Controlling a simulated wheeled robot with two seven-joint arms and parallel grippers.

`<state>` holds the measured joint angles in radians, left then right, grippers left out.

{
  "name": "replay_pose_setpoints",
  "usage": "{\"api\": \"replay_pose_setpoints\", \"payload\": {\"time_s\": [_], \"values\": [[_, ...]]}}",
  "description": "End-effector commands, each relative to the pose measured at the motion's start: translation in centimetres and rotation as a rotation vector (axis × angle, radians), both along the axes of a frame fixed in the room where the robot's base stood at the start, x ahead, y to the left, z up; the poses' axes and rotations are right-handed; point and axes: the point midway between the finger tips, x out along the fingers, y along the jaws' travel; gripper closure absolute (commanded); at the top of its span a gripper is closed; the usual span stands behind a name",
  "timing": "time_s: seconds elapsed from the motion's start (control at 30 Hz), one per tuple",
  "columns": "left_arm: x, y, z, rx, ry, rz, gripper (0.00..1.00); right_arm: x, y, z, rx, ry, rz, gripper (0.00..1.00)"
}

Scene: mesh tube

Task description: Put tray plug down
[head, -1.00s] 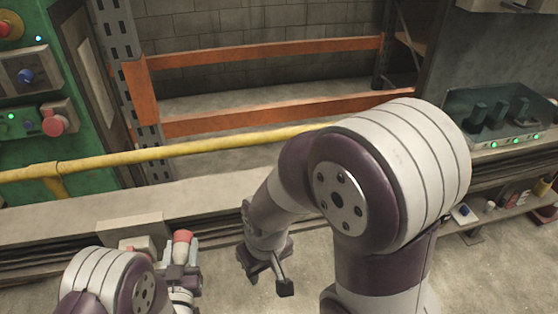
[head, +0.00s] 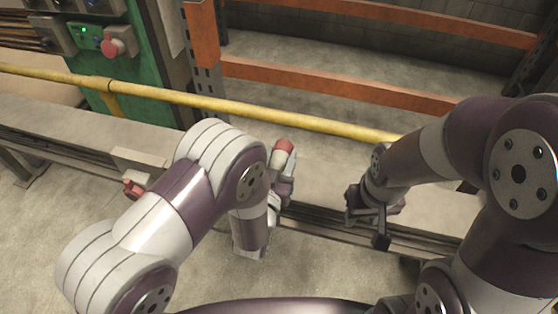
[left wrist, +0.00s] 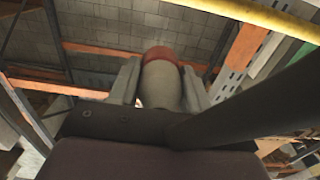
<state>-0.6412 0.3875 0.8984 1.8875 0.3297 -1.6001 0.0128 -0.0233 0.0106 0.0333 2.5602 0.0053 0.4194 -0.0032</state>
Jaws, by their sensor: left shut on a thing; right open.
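The plug (head: 283,147), a pale rounded piece with a red end, is held up in my left gripper (head: 282,170) in the head view. In the left wrist view the same plug (left wrist: 160,85) stands between the two grey fingers (left wrist: 160,90), its red end pointing away from the palm. My left gripper is shut on it, in front of the pale ledge. My right gripper (head: 372,220) is open and empty, to the right of the left one and pointing down. No tray can be made out for certain.
A pale ledge (head: 60,115) runs across, with a beige block (head: 137,162) and a red fitting (head: 133,187) at left. A yellow rail (head: 200,102) and orange rack beams (head: 340,88) lie behind. A green control cabinet (head: 150,50) stands at the upper left. Bare floor lies in front.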

Motion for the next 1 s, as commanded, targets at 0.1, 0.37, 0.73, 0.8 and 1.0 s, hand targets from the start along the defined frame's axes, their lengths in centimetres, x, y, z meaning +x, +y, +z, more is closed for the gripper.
{"api": "replay_pose_setpoints", "payload": {"time_s": [0.1, 0.37, 0.73, 0.8, 1.0], "values": [[3.0, 1.4, -2.2, 0.000, -0.001, 0.005, 1.00, 0.0, 0.0, -0.8, 0.000, 0.000, 0.000, 0.57], [5.5, 2.3, -5.0, 0.001, 0.001, -0.002, 1.00, 0.0, 0.0, -1.4, 0.000, 0.000, 0.000, 0.57], [5.5, 2.2, -7.5, -0.001, -0.002, -0.002, 1.00, 0.0, 0.0, -1.8, 0.000, 0.000, 0.000, 0.57], [5.4, 2.2, -7.6, -0.001, -0.002, -0.002, 1.00, 0.0, 0.0, -1.9, 0.000, 0.000, 0.000, 0.57], [5.4, 2.2, -8.3, -0.001, -0.002, -0.003, 1.00, 0.0, 0.0, -2.6, 0.000, 0.000, 0.000, 0.57]]}}
